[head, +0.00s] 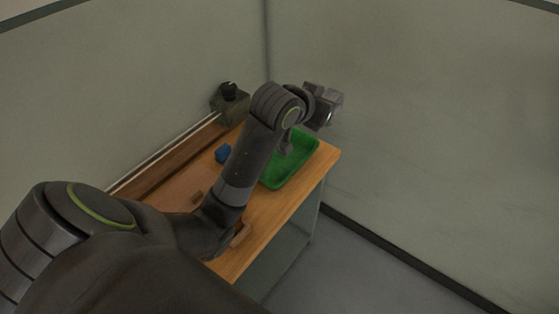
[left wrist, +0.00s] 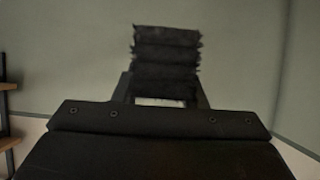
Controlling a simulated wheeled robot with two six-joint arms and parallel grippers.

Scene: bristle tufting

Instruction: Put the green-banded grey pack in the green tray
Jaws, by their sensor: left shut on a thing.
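The green tray (head: 273,181) lies at the far right end of the wooden table, partly covered by my left arm. My left gripper (head: 326,106) is beyond the tray, raised near the back wall. It is shut on a dark grey pack with ragged, layered edges. In the left wrist view the pack (left wrist: 167,58) stands up from between the fingers. A thin pale strip shows at its base; I cannot make out a green band. My right gripper is not in view.
A blue object (head: 222,153) sits on the table (head: 262,222) left of my arm. A dark boxy device (head: 231,106) stands at the back. Walls close in behind the table.

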